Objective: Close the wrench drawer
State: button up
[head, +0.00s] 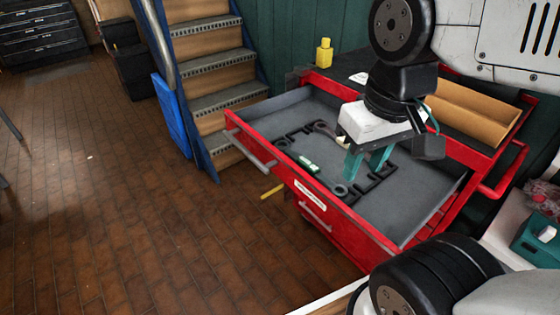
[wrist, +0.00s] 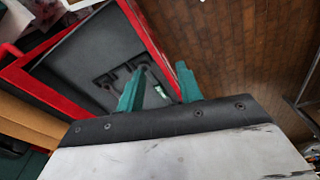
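The wrench drawer (head: 411,207) is a red drawer with a grey lining, pulled out from the red cabinet. It has a silver handle (head: 250,152) on its front and a white label. Dark wrench-shaped parts (head: 345,190) and a small green-and-white item (head: 309,164) lie inside. My gripper (head: 368,165) has teal fingers pointing down over the drawer. The fingers are spread apart with nothing between them. The wrist view shows the open gripper (wrist: 158,88) with the drawer's grey floor (wrist: 90,55) to the left. I cannot tell the exact height of the fingertips above the drawer floor.
A lower red drawer (head: 340,232) with its own handle is below. A yellow bottle (head: 324,54) and a cardboard piece (head: 470,112) are on the cabinet top. Stairs (head: 210,70) with a blue panel stand behind left. The brick floor (head: 130,190) at left is clear.

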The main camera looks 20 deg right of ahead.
aim_at(380, 212)
jog(key=u, duration=0.05)
jog(key=k, duration=1.05)
jog(key=z, duration=0.8)
jog(key=i, duration=1)
jog(key=u, duration=0.65)
